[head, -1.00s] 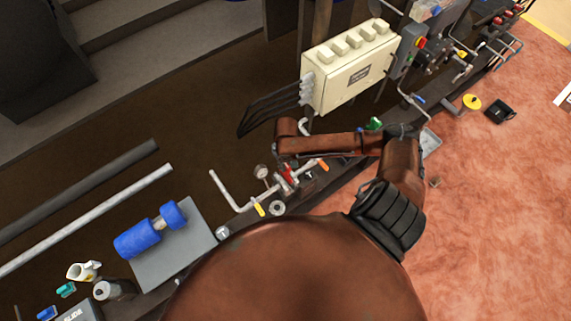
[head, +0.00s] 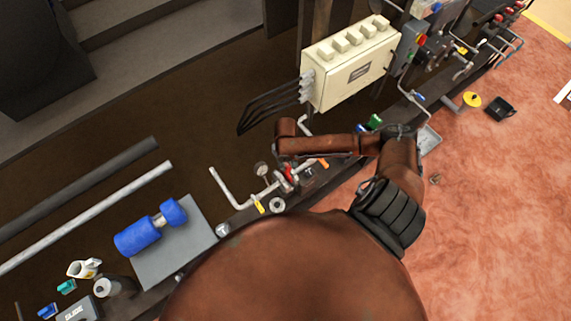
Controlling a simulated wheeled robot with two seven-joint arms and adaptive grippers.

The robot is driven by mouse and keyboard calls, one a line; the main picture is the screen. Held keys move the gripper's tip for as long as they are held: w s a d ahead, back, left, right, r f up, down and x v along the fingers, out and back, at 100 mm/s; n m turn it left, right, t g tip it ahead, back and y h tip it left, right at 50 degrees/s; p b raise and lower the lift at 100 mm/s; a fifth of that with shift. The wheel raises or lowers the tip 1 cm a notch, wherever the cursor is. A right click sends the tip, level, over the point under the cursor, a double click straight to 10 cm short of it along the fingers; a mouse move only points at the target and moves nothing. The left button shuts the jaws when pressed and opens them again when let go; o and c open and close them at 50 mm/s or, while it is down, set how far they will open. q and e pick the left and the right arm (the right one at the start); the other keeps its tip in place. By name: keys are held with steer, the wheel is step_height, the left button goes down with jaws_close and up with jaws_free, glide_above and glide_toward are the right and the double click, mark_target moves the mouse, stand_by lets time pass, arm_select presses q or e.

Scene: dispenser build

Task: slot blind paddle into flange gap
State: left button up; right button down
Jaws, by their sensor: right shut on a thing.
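My right arm folds from the big brown link at the bottom, up past a black ribbed joint, then left to its wrist. My right gripper (head: 290,165) is low beyond the wrist, at the pipework, and is largely hidden by the wrist link. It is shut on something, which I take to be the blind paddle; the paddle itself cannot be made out. The pipe run (head: 238,203) has a gauge, a red part (head: 288,174) and yellow and orange handles. The flange gap cannot be made out here. My left gripper is not in view.
A cream electrical box (head: 345,75) stands behind the arm. A grey plate (head: 160,265) carries a blue roller-like part (head: 140,238). Long pipes (head: 95,215) lie at left. A yellow disc (head: 472,100) and a black tray (head: 500,109) lie on the open reddish floor at right.

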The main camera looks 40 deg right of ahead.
steer(key=shift+f, duration=0.65)
steer(key=shift+f+b, duration=0.35)
steer(key=shift+f, duration=1.25)
stand_by(0.5)
